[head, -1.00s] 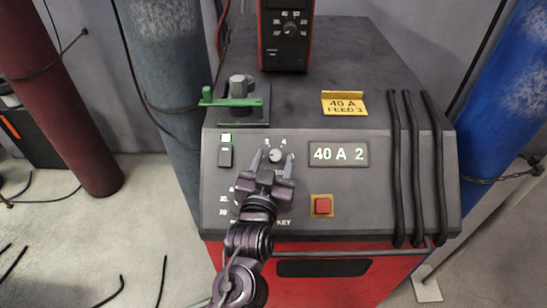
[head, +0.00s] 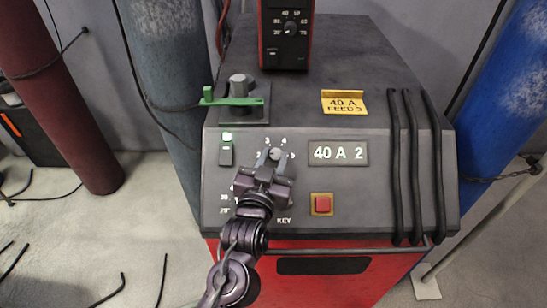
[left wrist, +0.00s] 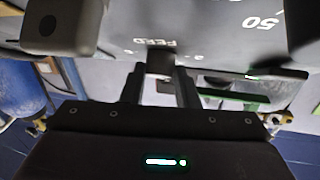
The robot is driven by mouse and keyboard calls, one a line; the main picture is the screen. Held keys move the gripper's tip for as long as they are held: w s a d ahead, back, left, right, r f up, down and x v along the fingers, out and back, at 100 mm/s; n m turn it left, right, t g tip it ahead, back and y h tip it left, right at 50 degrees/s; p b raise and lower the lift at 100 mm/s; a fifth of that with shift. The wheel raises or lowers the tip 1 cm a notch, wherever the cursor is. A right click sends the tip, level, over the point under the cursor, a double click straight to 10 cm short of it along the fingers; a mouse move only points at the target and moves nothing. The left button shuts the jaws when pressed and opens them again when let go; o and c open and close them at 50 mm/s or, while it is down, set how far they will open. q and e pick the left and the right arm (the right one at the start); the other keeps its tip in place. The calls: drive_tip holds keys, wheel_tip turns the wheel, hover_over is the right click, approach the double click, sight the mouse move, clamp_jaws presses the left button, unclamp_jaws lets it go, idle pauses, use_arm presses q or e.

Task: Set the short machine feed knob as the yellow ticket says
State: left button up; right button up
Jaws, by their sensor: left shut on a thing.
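The short machine is a grey and red cabinet (head: 380,200). Its feed knob (head: 275,153), small and grey, sits on the sloped front panel among printed numbers. My left gripper (head: 273,160) is shut on the feed knob, one finger on each side. In the left wrist view the knob (left wrist: 160,62) shows between the two fingers, near the upside-down word FEED. The yellow ticket (head: 344,102) on top of the machine reads 40 A, FEED 3. The display (head: 338,153) reads 40 A 2. My right gripper is not in view.
A red button (head: 322,204) is to the lower right of the knob. A lit green switch (head: 226,148) is to its left. A green lever (head: 232,100) and black cables (head: 411,165) flank the panel. A taller red-framed unit (head: 287,35) stands behind.

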use_arm(q)
drive_tip(key=m+g+h+p, duration=0.1)
drive_tip(key=m+h+p, duration=0.1)
drive_tip(key=m, duration=0.1)
drive_tip(key=m+g+h+p, duration=0.1)
drive_tip(key=m+g+p, duration=0.1)
drive_tip(key=a+r+m+g+h+p, duration=0.1)
drive_tip(key=m+h+p, duration=0.1)
drive_tip(key=m, duration=0.1)
drive_tip(key=shift+w+m+g+h+p, duration=0.3)
drive_tip(key=m+g+h+p, duration=0.1)
drive_tip(key=m+g+p, duration=0.1)
drive_tip(key=m+g, duration=0.1)
drive_tip(key=shift+w+m+g+p, duration=0.15)
drive_tip(key=shift+m+g+p, duration=0.25)
drive_tip(key=shift+m, duration=0.3)
drive_tip(key=shift+f+m, duration=0.1)
drive_tip(key=shift+m, duration=0.2)
drive_tip(key=shift+g, duration=0.5)
drive_tip(key=o, duration=1)
drive_tip(key=shift+c, duration=0.2)
